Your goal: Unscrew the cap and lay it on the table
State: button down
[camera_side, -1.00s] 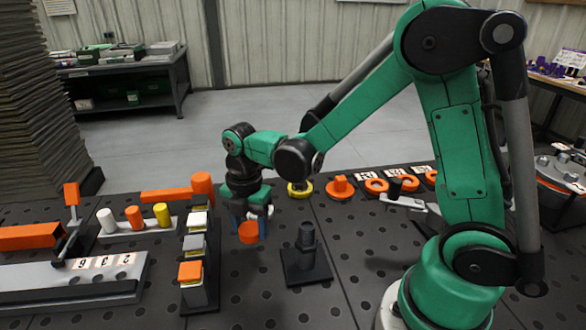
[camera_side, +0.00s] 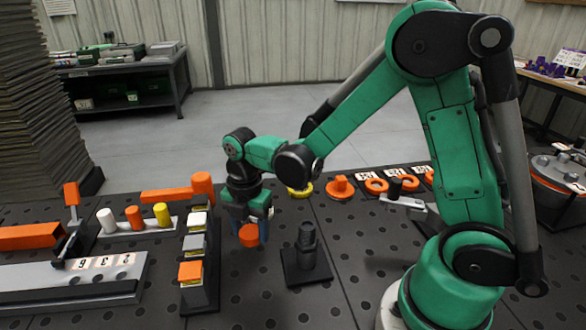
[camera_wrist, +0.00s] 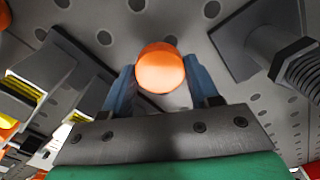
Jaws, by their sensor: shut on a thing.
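An orange round cap (camera_side: 249,237) is between the blue fingers of my gripper (camera_side: 249,229), left of the black threaded post. In the wrist view the cap (camera_wrist: 160,68) sits between the two fingertips of my gripper (camera_wrist: 160,80), which is shut on it. The cap is off the post and just above the dark table; whether its lower edge touches the table I cannot tell. The black post (camera_side: 306,240) stands upright on a square black base (camera_side: 307,268), its top bare. The post's thread (camera_wrist: 300,68) also shows at the upper right of the wrist view.
A rack of coloured blocks (camera_side: 200,298) stands close to the left of my gripper. Farther left is a tray with white, orange and yellow cylinders (camera_side: 134,216). A yellow ring (camera_side: 300,190) and orange rings (camera_side: 376,185) lie behind. The perforated table (camera_side: 240,295) is clear in front.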

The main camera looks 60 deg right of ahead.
jog(key=shift+f, duration=1.35)
dwell(0.3)
grip_release()
jog(key=shift+r, duration=3.5)
